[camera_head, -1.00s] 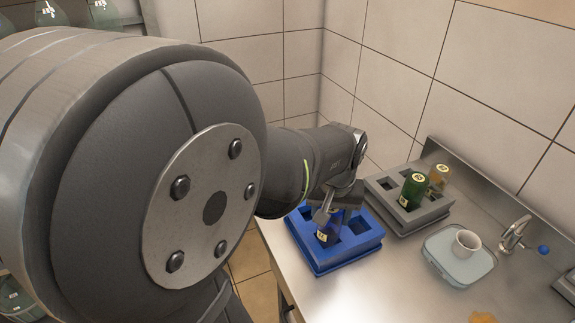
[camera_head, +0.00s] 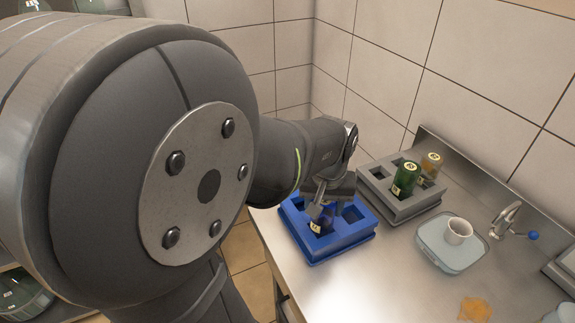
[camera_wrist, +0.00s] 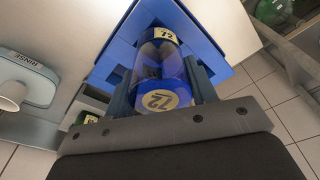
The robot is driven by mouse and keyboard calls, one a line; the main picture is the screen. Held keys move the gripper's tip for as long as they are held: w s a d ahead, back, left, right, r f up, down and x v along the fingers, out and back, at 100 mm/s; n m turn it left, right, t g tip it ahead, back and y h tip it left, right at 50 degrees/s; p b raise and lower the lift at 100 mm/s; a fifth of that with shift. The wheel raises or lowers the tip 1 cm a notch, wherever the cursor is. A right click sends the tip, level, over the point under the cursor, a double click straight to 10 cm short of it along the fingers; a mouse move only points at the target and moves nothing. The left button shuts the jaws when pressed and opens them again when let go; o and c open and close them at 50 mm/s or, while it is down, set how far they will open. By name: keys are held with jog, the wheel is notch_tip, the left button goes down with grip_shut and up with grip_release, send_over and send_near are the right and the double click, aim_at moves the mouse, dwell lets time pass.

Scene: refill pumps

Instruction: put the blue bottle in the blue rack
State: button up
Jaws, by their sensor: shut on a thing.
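The blue bottle (camera_wrist: 160,72) is see-through blue with "72" labels. My gripper (camera_head: 325,203) is shut on it, with one finger on each side in the wrist view (camera_wrist: 160,85). The blue rack (camera_head: 345,243) sits at the left end of the steel counter and has square pockets. In the head view the bottle (camera_head: 321,222) is upright at a front pocket of the rack, its lower part hidden by the rack. I cannot tell whether it rests on the pocket floor. The rack also shows behind the bottle in the wrist view (camera_wrist: 215,65).
A grey rack (camera_head: 408,212) behind holds a green bottle (camera_head: 405,178) and an amber bottle (camera_head: 430,165). A pale tray (camera_head: 447,262) with a white cup (camera_head: 459,231) stands to the right, near a tap (camera_head: 505,218). An orange patch (camera_head: 475,309) lies on the counter.

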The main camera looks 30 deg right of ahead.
jog(key=shift+f, duration=0.2)
jog(key=o, duration=1.2)
jog(key=shift+o, duration=0.2)
jog(key=shift+r, duration=4.5)
